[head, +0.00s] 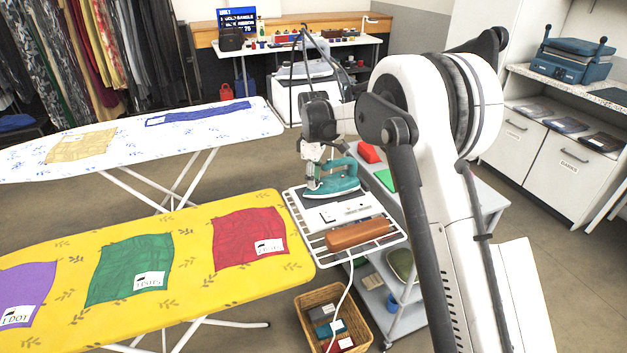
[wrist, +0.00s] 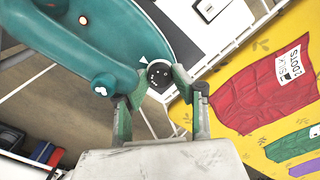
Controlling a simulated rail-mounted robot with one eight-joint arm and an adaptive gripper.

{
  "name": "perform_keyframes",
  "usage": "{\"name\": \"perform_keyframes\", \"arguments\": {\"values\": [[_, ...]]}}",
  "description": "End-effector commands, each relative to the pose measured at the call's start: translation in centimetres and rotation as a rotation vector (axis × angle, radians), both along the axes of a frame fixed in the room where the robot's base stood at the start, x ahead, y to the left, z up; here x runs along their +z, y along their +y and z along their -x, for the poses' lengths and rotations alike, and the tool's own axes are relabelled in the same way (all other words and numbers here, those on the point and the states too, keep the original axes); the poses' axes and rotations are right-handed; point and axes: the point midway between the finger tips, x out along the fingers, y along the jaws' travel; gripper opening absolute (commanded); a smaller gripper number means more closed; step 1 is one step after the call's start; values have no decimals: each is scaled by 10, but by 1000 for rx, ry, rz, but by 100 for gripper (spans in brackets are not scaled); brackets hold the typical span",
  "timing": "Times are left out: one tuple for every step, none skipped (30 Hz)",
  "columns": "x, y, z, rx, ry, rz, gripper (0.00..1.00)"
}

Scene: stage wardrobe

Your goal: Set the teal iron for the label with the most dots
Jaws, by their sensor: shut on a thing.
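The teal iron (head: 334,186) rests on the rack at the right end of the yellow ironing board. My gripper (head: 312,168) is at it from above. In the wrist view, the teal iron body (wrist: 85,45) fills the upper left, and my gripper (wrist: 160,78) is shut on its black dial (wrist: 159,74). The dial shows small light marks, too small to read, beside a white pointer. A red cloth (head: 250,235) has a label reading 2 DOTS in the wrist view. A green cloth (head: 125,262) has a DOTS label, its number unclear. A purple cloth (head: 22,290) is labelled 1 DOT.
The yellow board (head: 200,295) is at the front left. A brown block (head: 358,233) lies on the wire rack (head: 312,238). A wicker basket (head: 302,312) stands below. A white board (head: 115,140) stands behind, and a grey trolley (head: 480,200) is to the right.

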Motion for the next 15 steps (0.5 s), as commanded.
{"name": "perform_keyframes", "arguments": {"values": [[-1,0,0,-14,0,0,0],[-1,0,0,-21,0,0,0],[-1,0,0,-29,0,0,0],[-1,0,0,-34,0,0,0],[0,0,0,-39,0,0,0],[0,0,0,-44,0,0,0],[0,0,0,-46,0,0,0],[0,0,0,-48,0,0,0],[0,0,0,-49,0,0,0],[0,0,0,-50,0,0,0],[0,0,0,-50,0,0,0],[0,0,0,-50,0,0,0],[0,0,0,-50,0,0,0],[0,0,0,-50,0,0,0],[0,0,0,-49,0,0,0]]}}
